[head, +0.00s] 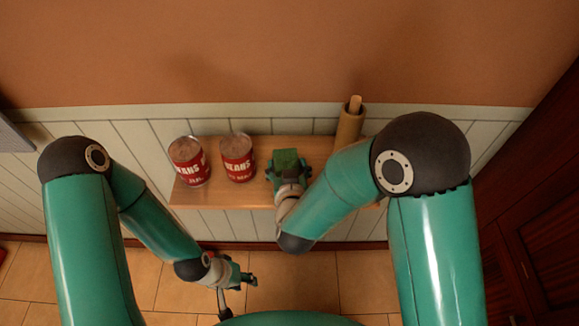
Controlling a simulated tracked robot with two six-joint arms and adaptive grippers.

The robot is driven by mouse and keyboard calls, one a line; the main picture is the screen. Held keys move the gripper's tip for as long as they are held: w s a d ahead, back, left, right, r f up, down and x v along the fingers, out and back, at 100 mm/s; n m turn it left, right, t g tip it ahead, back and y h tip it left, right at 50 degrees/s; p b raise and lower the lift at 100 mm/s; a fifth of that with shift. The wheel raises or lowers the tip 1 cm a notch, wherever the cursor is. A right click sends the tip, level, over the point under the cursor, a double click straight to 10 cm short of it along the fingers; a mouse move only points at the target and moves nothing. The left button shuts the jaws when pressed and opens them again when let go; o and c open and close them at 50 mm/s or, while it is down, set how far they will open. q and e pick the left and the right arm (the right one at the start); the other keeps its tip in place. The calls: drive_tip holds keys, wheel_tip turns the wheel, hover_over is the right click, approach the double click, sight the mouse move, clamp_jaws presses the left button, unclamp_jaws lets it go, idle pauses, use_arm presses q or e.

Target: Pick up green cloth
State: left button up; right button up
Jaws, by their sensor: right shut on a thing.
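The green cloth (286,157) is a small folded dark green block on the wooden shelf, right of the cans. My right gripper (287,170) reaches over the shelf from the front and is shut on the cloth, with a finger on each side of it. Whether the cloth still touches the shelf cannot be told from this angle. My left gripper (240,286) hangs low over the tiled floor, in front of and below the shelf. Its fingers look spread and empty.
Two red bean cans (188,161) (237,157) stand on the left of the wooden shelf (220,197). A rolling-pin-like wooden cylinder (348,130) stands at its right, partly behind my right arm. A paneled wall backs the shelf. A dark wooden cabinet (545,230) is at the right.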

sight(287, 166)
drive_tip(key=shift+s+f, duration=0.1)
drive_tip(key=shift+f, duration=0.1)
wheel_tip(287, 166, up, 20)
drive_tip(key=shift+r+p, duration=0.1)
drive_tip(key=shift+p, duration=0.7)
drive_tip(key=shift+c, duration=1.3)
